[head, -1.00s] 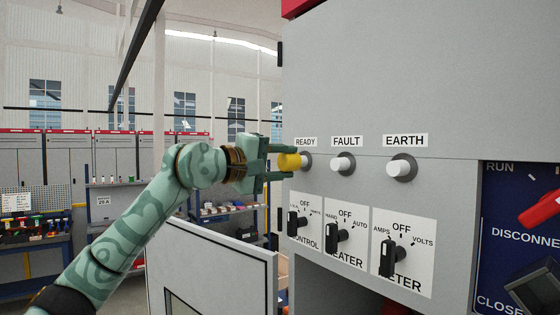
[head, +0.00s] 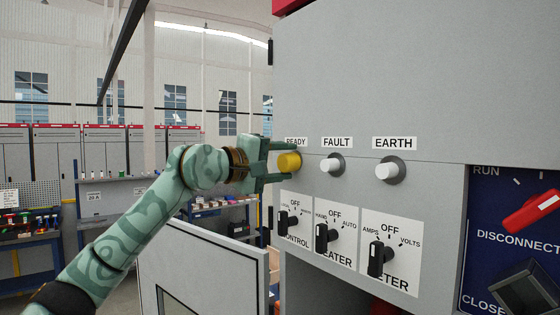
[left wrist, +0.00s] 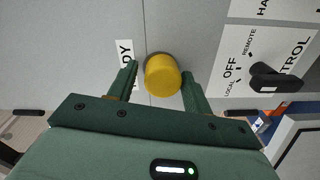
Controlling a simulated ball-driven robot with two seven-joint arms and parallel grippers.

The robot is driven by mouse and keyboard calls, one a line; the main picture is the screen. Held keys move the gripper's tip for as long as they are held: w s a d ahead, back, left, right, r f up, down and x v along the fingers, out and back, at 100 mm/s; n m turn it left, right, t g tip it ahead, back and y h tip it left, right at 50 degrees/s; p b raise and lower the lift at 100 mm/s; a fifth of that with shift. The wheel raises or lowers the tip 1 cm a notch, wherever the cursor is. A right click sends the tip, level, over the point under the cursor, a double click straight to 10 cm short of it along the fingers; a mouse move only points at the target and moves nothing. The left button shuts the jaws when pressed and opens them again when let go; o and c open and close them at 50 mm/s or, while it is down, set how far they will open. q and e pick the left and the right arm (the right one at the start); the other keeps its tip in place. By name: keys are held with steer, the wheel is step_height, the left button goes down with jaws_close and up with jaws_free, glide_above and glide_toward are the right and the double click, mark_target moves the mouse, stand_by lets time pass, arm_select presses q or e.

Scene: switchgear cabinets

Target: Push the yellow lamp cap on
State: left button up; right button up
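The yellow lamp cap (head: 289,162) sits at the READY lamp position on the grey cabinet front, left of the FAULT lamp. It also shows in the left wrist view (left wrist: 162,76), against the panel with a dark ring edge behind it. My left gripper (head: 284,163) is open around the cap, one finger above it and one below in the head view. In the left wrist view its fingers (left wrist: 160,78) stand on either side of the cap, with a gap on the left side and a narrower one on the right. My right gripper is not in view.
The white FAULT lamp (head: 333,165) and EARTH lamp (head: 390,170) are to the right. Black rotary switches (head: 327,237) stick out below. An open cabinet door (head: 205,275) stands below my left arm. The upper panel (head: 420,70) is bare.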

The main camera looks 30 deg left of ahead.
arm_select(q)
steer(key=shift+o, duration=1)
steer(key=shift+s+a, duration=0.15)
steer(key=shift+s, duration=0.1)
steer(key=b+v, duration=0.6)
steer(key=v, duration=0.9)
steer(key=shift+s, duration=0.4)
steer(key=shift+a+b, duration=0.1)
steer(key=shift+b, duration=0.2)
